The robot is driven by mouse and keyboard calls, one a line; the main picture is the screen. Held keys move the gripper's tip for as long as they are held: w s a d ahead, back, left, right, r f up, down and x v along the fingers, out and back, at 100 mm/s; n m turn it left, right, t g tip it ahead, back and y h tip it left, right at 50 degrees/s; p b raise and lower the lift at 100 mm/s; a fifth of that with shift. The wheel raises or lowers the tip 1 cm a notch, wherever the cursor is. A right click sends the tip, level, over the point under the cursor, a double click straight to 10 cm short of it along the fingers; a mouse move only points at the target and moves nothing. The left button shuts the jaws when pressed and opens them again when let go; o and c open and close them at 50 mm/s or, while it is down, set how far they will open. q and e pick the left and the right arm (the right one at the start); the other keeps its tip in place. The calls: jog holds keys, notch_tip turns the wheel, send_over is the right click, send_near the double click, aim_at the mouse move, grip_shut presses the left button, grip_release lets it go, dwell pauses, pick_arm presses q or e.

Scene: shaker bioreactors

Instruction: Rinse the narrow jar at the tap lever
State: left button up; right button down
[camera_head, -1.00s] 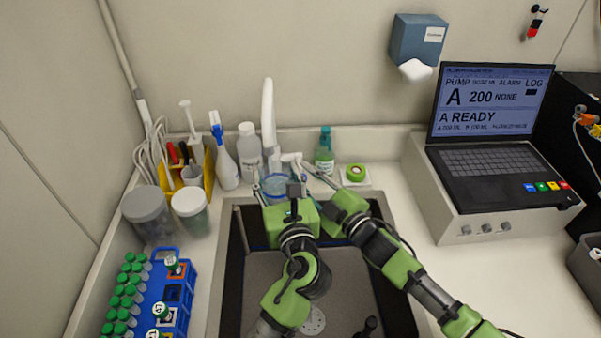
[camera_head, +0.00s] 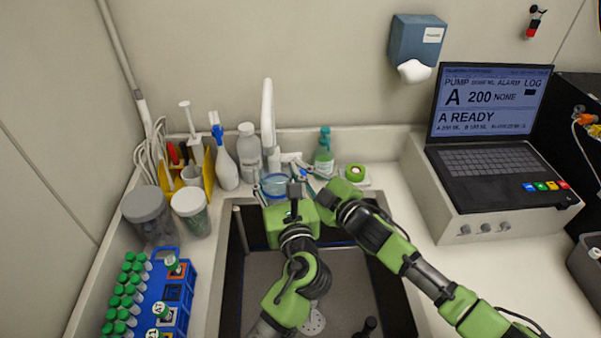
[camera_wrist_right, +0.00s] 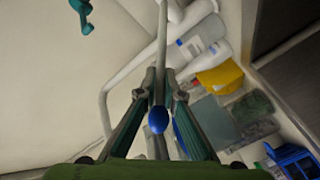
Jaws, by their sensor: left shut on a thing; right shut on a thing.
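The narrow jar (camera_head: 276,187), clear with a blue rim, is under the white tap (camera_head: 267,115) over the back of the sink. My left gripper (camera_head: 279,182) is shut on it and hides its lower part. My right gripper (camera_head: 299,167) is beside the tap, to the right of the jar. In the right wrist view its fingers (camera_wrist_right: 160,100) are around the tap lever, a pale rod with a blue tip (camera_wrist_right: 157,120). Whether water runs is too small to tell.
A spray bottle (camera_head: 222,160) and a white bottle (camera_head: 249,151) stand left of the tap. Two lidded jars and a blue tube rack (camera_head: 172,295) line the left counter. The sink (camera_head: 345,270) is below.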

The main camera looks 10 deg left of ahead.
jog(key=shift+w+r+g+h, duration=0.3)
jog(key=shift+r, duration=0.3)
jog(key=c, duration=2.1)
grip_release()
jog(key=shift+a, duration=0.1)
jog(key=shift+c, duration=0.2)
pick_arm(q)
jog(key=shift+w, duration=0.1)
pick_arm(e)
jog(key=shift+s+d, duration=0.4)
jog(key=shift+d, duration=0.05)
jog(key=v, duration=1)
jog(key=shift+s+d, duration=0.3)
jog(key=shift+r, duration=0.15)
